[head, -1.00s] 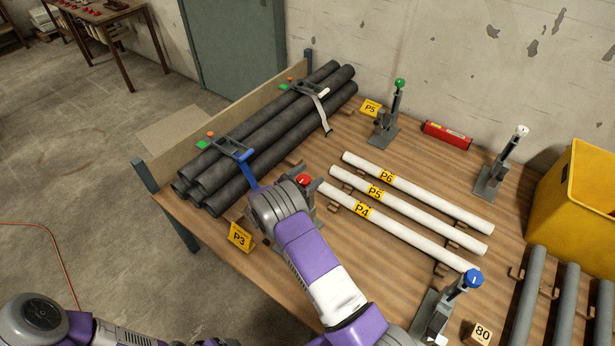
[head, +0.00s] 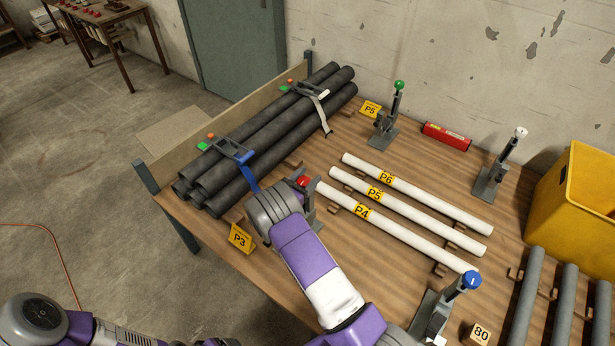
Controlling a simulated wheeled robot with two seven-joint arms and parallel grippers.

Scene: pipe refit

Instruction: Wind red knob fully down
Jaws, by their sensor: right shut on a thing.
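The red knob (head: 303,182) tops a grey clamp stand on the wooden table, beside the left end of the white pipe P4 (head: 362,212). My right gripper (head: 301,188) is at the knob and shut on it. My wrist hides most of the fingers and much of the stand. Only the knob's top shows past the hand. My left arm shows at the bottom left, but its gripper is out of view.
Black pipes (head: 265,130) lie strapped at the table's left. Stands with a green knob (head: 399,85), a white knob (head: 521,132) and a blue knob (head: 471,280) are around the white pipes. A yellow P3 sign (head: 240,238) stands close to my right wrist. A yellow bin (head: 570,200) is at right.

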